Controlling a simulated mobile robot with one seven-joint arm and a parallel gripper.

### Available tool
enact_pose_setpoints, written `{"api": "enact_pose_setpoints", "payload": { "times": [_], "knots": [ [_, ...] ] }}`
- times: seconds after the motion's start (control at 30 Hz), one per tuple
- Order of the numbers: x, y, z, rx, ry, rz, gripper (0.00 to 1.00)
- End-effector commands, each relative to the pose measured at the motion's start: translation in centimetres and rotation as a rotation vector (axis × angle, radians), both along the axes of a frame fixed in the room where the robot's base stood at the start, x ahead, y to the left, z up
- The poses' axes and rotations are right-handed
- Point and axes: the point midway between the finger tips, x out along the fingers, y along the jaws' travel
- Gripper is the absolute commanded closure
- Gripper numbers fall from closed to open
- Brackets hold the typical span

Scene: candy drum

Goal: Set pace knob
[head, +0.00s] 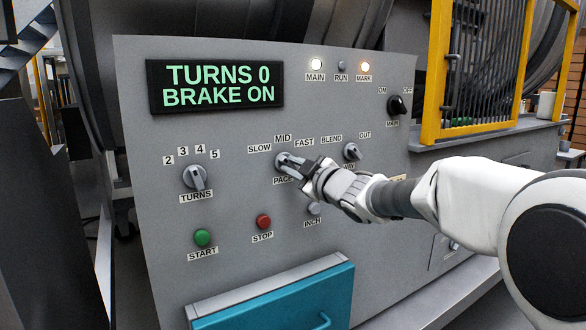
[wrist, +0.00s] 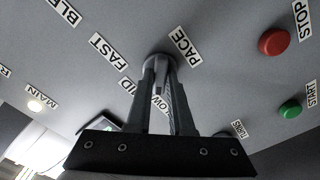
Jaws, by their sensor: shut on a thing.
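The pace knob (head: 281,160) is a grey knob on the grey control panel, with SLOW, MID and FAST labels above it and a PACE label below. My gripper (head: 296,165) reaches in from the right and is shut on this knob. In the wrist view the two fingers (wrist: 160,75) converge on the knob (wrist: 158,60), next to the PACE label. The fingers cover much of the knob, so I cannot tell which label its pointer faces.
The display (head: 215,83) reads TURNS 0, BRAKE ON. The turns knob (head: 195,177) is to the left, the way knob (head: 352,151) to the right. Green start (head: 202,238) and red stop (head: 263,221) buttons sit below. A yellow guard (head: 437,80) stands at right, a teal drawer (head: 290,305) below.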

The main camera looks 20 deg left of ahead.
Motion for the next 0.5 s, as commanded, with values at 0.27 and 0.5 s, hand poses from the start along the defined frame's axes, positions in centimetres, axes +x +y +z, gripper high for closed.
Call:
{"api": "enact_pose_setpoints", "payload": {
  "times": [0.27,0.5],
  "knots": [
    [0.01,-0.03,-0.03,-0.004,-0.002,0.000,1.00],
    [0.00,-0.02,-0.01,-0.002,-0.002,-0.001,0.50]
  ]
}}
